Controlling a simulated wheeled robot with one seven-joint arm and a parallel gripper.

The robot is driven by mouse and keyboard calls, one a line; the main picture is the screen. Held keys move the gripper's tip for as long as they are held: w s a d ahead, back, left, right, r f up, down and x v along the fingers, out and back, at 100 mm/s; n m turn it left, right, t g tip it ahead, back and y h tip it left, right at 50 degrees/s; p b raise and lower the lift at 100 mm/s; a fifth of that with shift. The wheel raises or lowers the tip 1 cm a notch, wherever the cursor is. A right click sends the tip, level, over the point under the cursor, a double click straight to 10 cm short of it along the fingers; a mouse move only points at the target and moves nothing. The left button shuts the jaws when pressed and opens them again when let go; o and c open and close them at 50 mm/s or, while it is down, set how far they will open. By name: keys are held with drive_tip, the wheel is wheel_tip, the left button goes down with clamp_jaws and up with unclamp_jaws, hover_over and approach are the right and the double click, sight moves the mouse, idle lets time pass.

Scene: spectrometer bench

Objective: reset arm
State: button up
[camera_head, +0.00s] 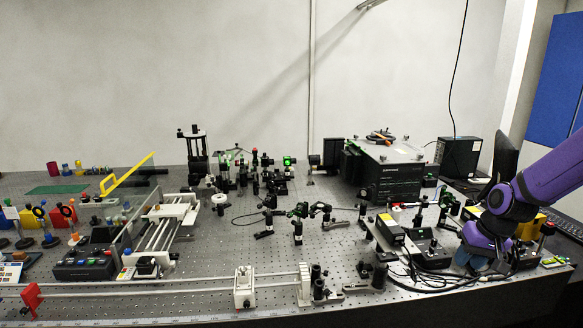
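My arm is purple and comes in from the right edge of the head view, bent with its end pointing down over the right front part of the bench. My gripper (474,262) is low at the right, close to black boxes and cables. Its fingers are small and partly hidden, so I cannot tell whether it is open or shut, or whether it touches anything. The optical bench (330,262) is a dark perforated table top.
A large black instrument box (390,172) stands at the back right. Black control boxes (428,248) with loose cables crowd the space by my gripper. Small optic mounts fill the middle. A white rail slide (162,232) and a long front rail (150,292) lie left.

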drive_tip(key=s+a+r+n+h, duration=0.1)
drive_tip(key=s+a+r, duration=0.35)
drive_tip(key=r, duration=0.25)
drive_tip(key=s+a+r+t+h, duration=0.1)
drive_tip(key=s+a+r, duration=0.3)
drive_tip(key=s+r, duration=0.25)
drive_tip(key=s+a+r+n+h, duration=0.1)
drive_tip(key=s+a+r+h, duration=0.1)
drive_tip(key=s+a+r, duration=0.45)
drive_tip(key=s+r+t+y, duration=0.1)
drive_tip(key=s+r+y, duration=0.1)
drive_tip(key=s+r, duration=0.2)
drive_tip(key=shift+s+a+r+t, duration=0.25)
drive_tip(key=shift+s+r+t, duration=0.15)
drive_tip(key=shift+s, duration=0.8)
